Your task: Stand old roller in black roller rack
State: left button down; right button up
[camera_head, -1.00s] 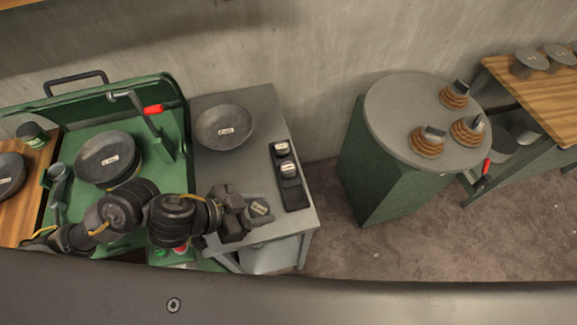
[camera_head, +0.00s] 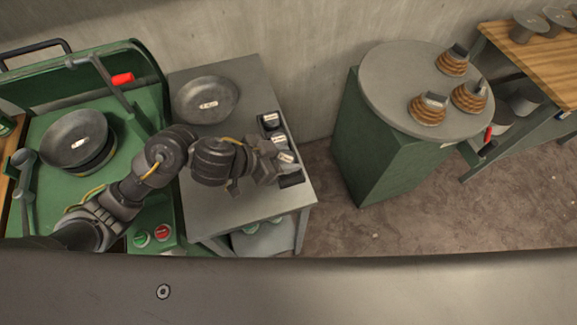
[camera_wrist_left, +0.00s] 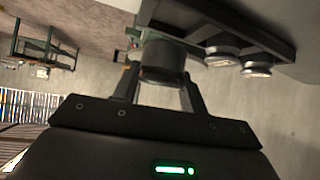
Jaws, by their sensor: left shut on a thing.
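My left gripper (camera_head: 266,170) is at the black roller rack (camera_head: 291,180) on the right side of the grey table. It is shut on a roller (camera_head: 287,157) with a pale label; its writing is too small to read for sure. In the left wrist view the held roller (camera_wrist_left: 163,62) is a dark cylinder between the two fingers (camera_wrist_left: 160,92), close beside the rack (camera_wrist_left: 225,22). I cannot tell whether it touches the rack. Two other labelled rollers, (camera_head: 269,119) and (camera_head: 279,139), stand in the rack's far part. My right gripper is not in view.
A grey bowl (camera_head: 206,100) lies on the grey table (camera_head: 215,210) left of the rack. A green machine (camera_head: 110,200) holding another bowl (camera_head: 75,140) is at the left. A round-topped stand (camera_head: 390,75) with several wound pieces is at the right, across a floor gap.

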aim_at(289, 162)
pick_arm(q)
jog(key=shift+w+d+f, duration=0.25)
jog(key=shift+w+f, duration=0.05)
jog(key=shift+w, duration=0.05)
jog(key=f, duration=0.1)
jog(key=f+b, duration=0.1)
jog(key=f, duration=0.1)
jog(key=shift+w+d+f+b, duration=0.15)
jog(key=shift+w+d+b, duration=0.05)
jog(key=shift+w+b, duration=0.1)
jog(key=shift+f, duration=0.35)
